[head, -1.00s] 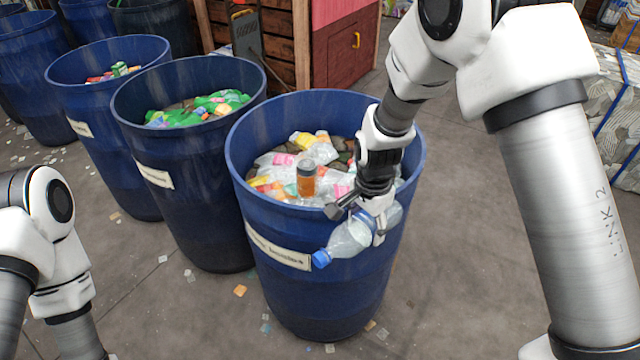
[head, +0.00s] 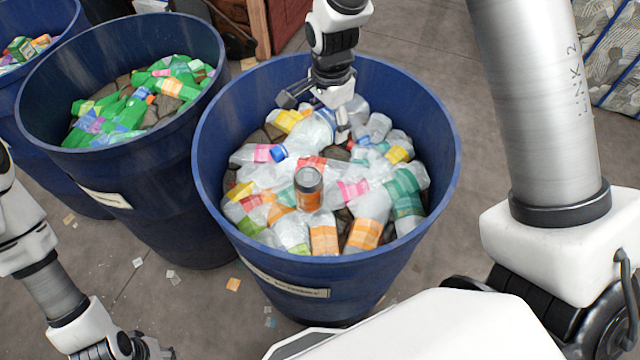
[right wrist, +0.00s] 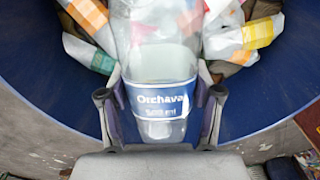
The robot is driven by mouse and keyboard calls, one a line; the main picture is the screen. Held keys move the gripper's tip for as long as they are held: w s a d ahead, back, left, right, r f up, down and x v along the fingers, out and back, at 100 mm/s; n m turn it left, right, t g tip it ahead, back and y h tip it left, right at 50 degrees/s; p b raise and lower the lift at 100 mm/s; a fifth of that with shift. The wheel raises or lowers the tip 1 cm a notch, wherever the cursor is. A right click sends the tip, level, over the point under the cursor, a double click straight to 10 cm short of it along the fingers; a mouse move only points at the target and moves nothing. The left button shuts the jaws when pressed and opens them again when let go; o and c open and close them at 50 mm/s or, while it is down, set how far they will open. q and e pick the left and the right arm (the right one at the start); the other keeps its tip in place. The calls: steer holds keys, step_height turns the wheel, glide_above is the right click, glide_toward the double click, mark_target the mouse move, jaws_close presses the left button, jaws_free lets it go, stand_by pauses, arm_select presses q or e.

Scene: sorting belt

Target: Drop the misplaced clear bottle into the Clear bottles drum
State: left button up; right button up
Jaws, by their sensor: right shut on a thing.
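The clear bottle (head: 308,137) with a blue cap is in my right gripper (head: 318,116), inside the rim of the front blue drum (head: 365,285). It also shows in the right wrist view (right wrist: 160,65), with a blue label between the two fingers. The drum holds many clear bottles with coloured labels; its front sign (head: 285,283) is too small to read. I cannot tell whether the held bottle touches the bottles below. My left gripper (head: 140,348) is low at the bottom left, partly cut off, and its fingers are unclear.
An orange and dark can (head: 309,186) sits among the bottles in the drum. A second blue drum (head: 165,225) with green bottles stands to the left, and another (head: 70,18) is beyond it. Litter lies on the floor. The floor right of the front drum is clear.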

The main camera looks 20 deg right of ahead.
steer(key=f+b, duration=0.1)
steer(key=f, duration=0.1)
steer(key=w+f+b, duration=0.1)
steer(key=f, duration=0.1)
steer(key=shift+f+b, duration=0.35)
steer(key=shift+b, duration=0.05)
steer(key=shift+s+r, duration=0.15)
steer(key=shift+r, duration=0.05)
steer(key=o, duration=0.8)
steer(key=shift+s+r, duration=0.1)
steer(key=shift+s, duration=0.05)
steer(key=shift+c, duration=0.2)
steer(key=shift+o, duration=1)
steer(key=shift+w, duration=0.25)
arm_select(q)
steer(key=f, duration=0.4)
steer(key=shift+w, duration=0.3)
arm_select(e)
step_height(320, 180, up, 12)
steer(key=shift+f, duration=0.2)
